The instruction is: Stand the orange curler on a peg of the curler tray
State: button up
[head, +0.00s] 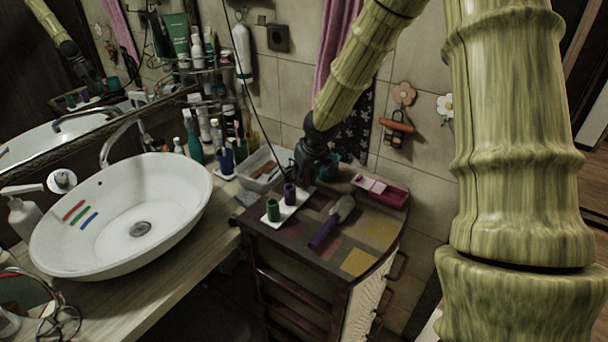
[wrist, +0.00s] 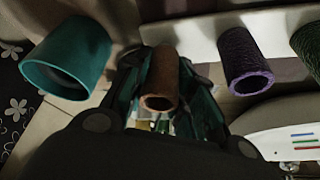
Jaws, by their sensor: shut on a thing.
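My gripper (wrist: 165,105) is shut on the orange curler (wrist: 160,80), which looks brownish in the dim light, its open end facing the wrist camera. In the head view my gripper (head: 305,172) is over the back of the cabinet top, and I cannot make out the curler there. The white curler tray (head: 287,207) holds a purple curler (head: 290,193) and a green curler (head: 272,209), both upright. In the wrist view the curler overlaps the end of the tray (wrist: 200,35) beside the purple curler (wrist: 244,62). A peg there is hidden, and I cannot tell whether the curler touches the tray.
A teal cup (wrist: 68,58) stands close beside my gripper, opposite the purple curler. A purple-handled brush (head: 323,233) lies in front of the tray. A pink box (head: 393,197) is to the right. A white bin (head: 262,160) and the basin (head: 125,205) are to the left.

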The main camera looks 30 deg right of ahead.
jog(key=shift+f, duration=0.5)
jog(key=o, duration=0.8)
jog(key=shift+c, duration=0.2)
jog(key=v, duration=1.2)
dwell(0.4)
